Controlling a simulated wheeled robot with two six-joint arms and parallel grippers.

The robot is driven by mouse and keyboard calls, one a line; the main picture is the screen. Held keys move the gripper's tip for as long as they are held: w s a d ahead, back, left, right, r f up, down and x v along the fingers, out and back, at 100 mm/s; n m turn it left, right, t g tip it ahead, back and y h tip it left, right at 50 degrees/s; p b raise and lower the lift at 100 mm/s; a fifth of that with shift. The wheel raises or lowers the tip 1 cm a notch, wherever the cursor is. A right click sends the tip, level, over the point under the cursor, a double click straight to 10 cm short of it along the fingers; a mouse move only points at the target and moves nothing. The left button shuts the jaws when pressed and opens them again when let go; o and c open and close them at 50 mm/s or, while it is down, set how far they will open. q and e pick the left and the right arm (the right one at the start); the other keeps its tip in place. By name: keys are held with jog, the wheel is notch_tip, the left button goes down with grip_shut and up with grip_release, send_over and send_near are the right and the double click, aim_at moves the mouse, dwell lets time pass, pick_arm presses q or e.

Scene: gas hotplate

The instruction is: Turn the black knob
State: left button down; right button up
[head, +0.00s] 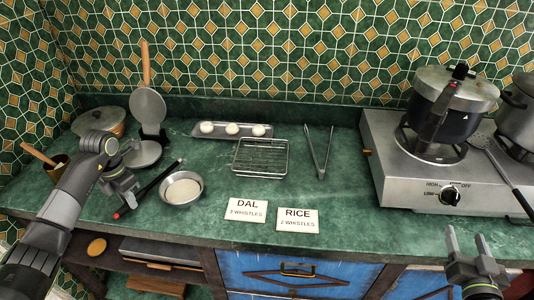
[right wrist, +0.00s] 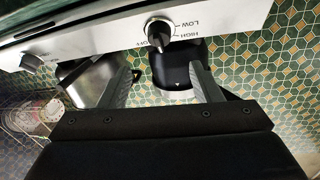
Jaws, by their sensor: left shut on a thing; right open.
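The black knob (head: 450,196) sits on the front panel of the steel gas hotplate (head: 393,190), with HIGH, LOW and OFF printed around it. In the right wrist view the knob (right wrist: 158,33) is ahead of my right gripper (right wrist: 160,72), centred between its fingers. My right gripper (head: 467,237) is open and empty, in front of and below the knob, apart from it. My left gripper (head: 128,196) is shut on a black rod with a red tip (head: 165,174), over the left part of the counter.
A pressure cooker (head: 445,110) stands on the burner, with a pot (head: 517,110) to its right. DAL (head: 247,216) and RICE (head: 297,226) cards, tongs (head: 319,155), a wire rack (head: 260,170) and a bowl (head: 182,202) occupy the counter.

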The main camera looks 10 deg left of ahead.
aim_at(455, 202)
pick_arm(q)
notch_tip(455, 202, up, 3)
jog(key=shift+f+p, duration=0.2)
jog(key=shift+p, duration=1)
pick_arm(e)
jog(key=w, duration=0.6)
jog(key=w+d, duration=0.1)
jog(key=w, duration=0.2)
jog(key=shift+w, duration=0.25)
pick_arm(q)
jog(key=shift+r, duration=0.1)
pick_arm(e)
jog(key=shift+w, duration=0.9)
jog(key=shift+c, duration=0.5)
